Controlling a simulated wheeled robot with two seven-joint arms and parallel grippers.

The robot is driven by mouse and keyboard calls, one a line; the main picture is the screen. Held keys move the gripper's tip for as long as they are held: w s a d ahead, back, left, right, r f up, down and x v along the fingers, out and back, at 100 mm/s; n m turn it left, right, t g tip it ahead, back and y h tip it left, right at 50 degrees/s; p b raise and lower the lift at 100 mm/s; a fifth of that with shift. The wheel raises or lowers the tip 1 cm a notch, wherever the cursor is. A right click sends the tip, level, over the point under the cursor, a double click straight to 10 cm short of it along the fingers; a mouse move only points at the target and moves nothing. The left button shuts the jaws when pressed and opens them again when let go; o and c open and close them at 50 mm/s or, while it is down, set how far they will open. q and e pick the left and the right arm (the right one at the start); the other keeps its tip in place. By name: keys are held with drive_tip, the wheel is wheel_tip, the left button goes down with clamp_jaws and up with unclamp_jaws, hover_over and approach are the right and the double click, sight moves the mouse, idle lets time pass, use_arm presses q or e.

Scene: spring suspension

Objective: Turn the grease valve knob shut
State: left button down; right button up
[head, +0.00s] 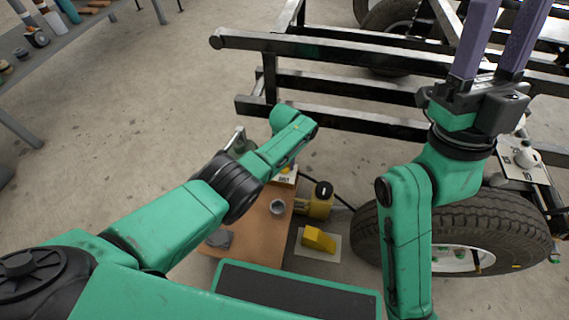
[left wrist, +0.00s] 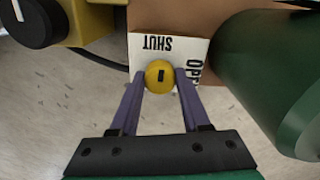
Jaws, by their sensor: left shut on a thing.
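The grease valve knob (left wrist: 152,83) is small, round and yellow with a short dark mark on top. The dark mark runs up and down in the left wrist view, roughly towards SHUT. My left gripper (left wrist: 159,80) is shut on the knob, one purple finger on each side. In the head view my left arm hides most of this. My right gripper (head: 508,12) is raised at the top right, its fingers apart and empty.
The dark green cylinder (left wrist: 262,70) stands close right of the knob in the left wrist view. A yellow unit with a black knob (head: 324,190) and a yellow block (head: 319,239) are near the brown board (head: 262,235). The black frame (head: 330,50) and a tyre (head: 480,228) are beyond and right.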

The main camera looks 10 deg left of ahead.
use_arm(q)
drive_tip(key=shift+n, duration=0.3)
drive_tip(key=shift+c, duration=1.9)
unclamp_jaws()
